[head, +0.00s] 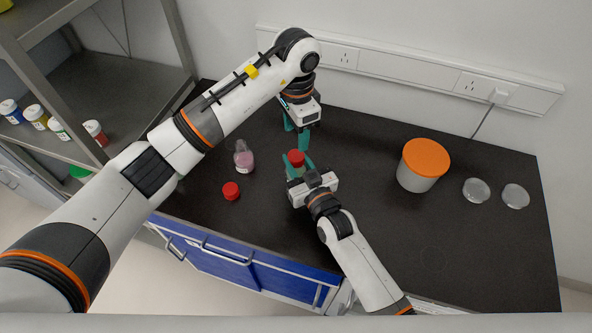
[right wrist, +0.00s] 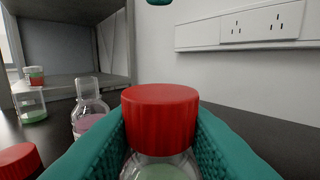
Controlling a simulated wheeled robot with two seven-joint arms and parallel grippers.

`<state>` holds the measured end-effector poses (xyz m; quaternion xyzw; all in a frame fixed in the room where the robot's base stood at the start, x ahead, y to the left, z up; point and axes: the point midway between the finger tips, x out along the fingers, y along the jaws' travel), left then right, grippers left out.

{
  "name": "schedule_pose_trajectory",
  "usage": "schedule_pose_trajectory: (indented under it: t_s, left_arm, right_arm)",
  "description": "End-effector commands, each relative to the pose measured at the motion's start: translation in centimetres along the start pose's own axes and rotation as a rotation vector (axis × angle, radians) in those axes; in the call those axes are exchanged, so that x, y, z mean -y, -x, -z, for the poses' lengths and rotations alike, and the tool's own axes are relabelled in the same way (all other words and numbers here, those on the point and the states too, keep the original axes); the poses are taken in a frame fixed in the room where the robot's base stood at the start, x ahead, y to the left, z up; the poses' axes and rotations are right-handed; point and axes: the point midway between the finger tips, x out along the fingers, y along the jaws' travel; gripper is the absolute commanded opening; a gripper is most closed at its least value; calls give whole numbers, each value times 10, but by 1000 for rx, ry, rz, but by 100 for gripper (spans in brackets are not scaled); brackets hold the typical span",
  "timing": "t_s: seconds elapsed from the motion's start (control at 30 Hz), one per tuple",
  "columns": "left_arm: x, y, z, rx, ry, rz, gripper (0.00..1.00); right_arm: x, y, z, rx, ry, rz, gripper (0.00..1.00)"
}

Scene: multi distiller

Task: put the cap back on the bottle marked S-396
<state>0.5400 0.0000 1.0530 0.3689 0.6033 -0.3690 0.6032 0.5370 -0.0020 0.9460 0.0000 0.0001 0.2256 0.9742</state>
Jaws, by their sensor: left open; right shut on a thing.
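A clear bottle with pale green contents (right wrist: 163,172) wears a red cap (right wrist: 162,105); the cap also shows in the head view (head: 296,157). My right gripper (head: 299,168) is shut around this bottle below the cap. My left gripper (head: 297,136) is open and empty, just behind and above it. An uncapped clear bottle with pink contents (head: 243,160) stands upright on the bench to the left; it shows in the right wrist view (right wrist: 90,108). A loose red cap (head: 231,191) lies in front of it. I cannot read any marking, so which bottle is S-396 is unclear.
A white tub with an orange lid (head: 424,162) and two clear round dishes (head: 476,190) (head: 515,196) are on the right of the black bench (head: 400,240). A grey shelf (head: 65,90) with several capped bottles stands at the left. Sockets line the back wall.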

Motion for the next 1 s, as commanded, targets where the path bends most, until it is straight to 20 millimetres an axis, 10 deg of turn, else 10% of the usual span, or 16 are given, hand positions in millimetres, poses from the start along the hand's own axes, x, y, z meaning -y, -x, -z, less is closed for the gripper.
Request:
schedule_pose_trajectory:
  t_s: [0.6, 1.0]
  left_arm:
    - [0, -73, 0, -2, 0, 1, 53]
    - [0, -80, 0, 0, -2, -1, 53]
  right_arm:
    - [0, 0, 0, 0, 0, 0, 0]
    - [0, 0, 0, 0, 0, 0, 0]
